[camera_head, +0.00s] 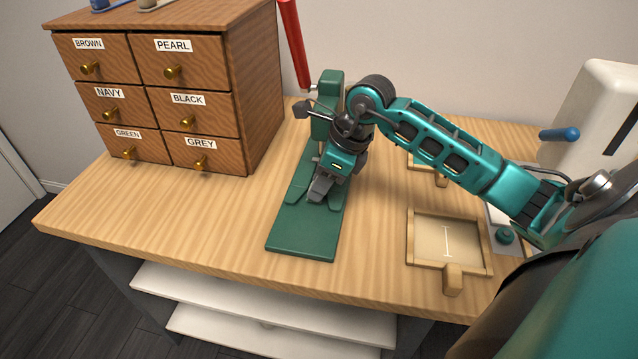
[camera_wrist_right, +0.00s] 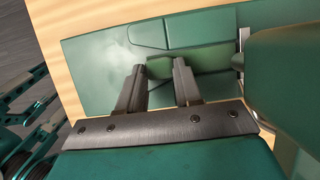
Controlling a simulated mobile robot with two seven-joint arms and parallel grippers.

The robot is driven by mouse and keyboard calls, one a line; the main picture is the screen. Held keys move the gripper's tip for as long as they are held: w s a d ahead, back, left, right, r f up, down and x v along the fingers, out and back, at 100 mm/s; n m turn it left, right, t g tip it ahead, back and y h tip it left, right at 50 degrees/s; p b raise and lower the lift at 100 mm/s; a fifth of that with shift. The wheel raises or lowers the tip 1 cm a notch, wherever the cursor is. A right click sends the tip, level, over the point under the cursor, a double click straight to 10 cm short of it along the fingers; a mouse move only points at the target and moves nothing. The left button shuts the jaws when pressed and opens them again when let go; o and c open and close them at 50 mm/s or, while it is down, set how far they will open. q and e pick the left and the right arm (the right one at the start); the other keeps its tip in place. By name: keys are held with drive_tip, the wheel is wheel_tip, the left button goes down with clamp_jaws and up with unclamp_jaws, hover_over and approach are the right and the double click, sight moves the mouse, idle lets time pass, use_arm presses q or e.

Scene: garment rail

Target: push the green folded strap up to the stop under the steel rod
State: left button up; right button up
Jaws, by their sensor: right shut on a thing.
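The green folded strap (camera_wrist_right: 208,58) lies on the green base plate of the press (camera_head: 303,233), and the plate also fills much of the right wrist view (camera_wrist_right: 90,60). My right gripper (camera_head: 318,190) is low over the plate. In the right wrist view its two fingers (camera_wrist_right: 161,75) are shut on the near end of the strap. The strap's far end reaches towards a thin steel piece (camera_wrist_right: 242,40), perhaps the rod, beside the green press body (camera_wrist_right: 285,75). The stop is hidden, so I cannot tell whether the strap touches it. My left gripper is not in view.
The press has a red lever (camera_head: 294,45) raised at the back. A labelled wooden drawer cabinet (camera_head: 240,100) stands to the left. A wooden tray (camera_head: 410,238) lies to the right. A white machine with a blue handle (camera_head: 560,135) is at far right. The front left tabletop is clear.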

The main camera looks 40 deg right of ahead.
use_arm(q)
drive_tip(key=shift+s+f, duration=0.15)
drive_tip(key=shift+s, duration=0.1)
use_arm(e)
drive_tip(key=o, duration=1.1)
use_arm(q)
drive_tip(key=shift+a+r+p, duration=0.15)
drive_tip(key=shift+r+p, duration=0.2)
drive_tip(key=shift+p, duration=0.35)
use_arm(e)
drive_tip(key=v, duration=1.3)
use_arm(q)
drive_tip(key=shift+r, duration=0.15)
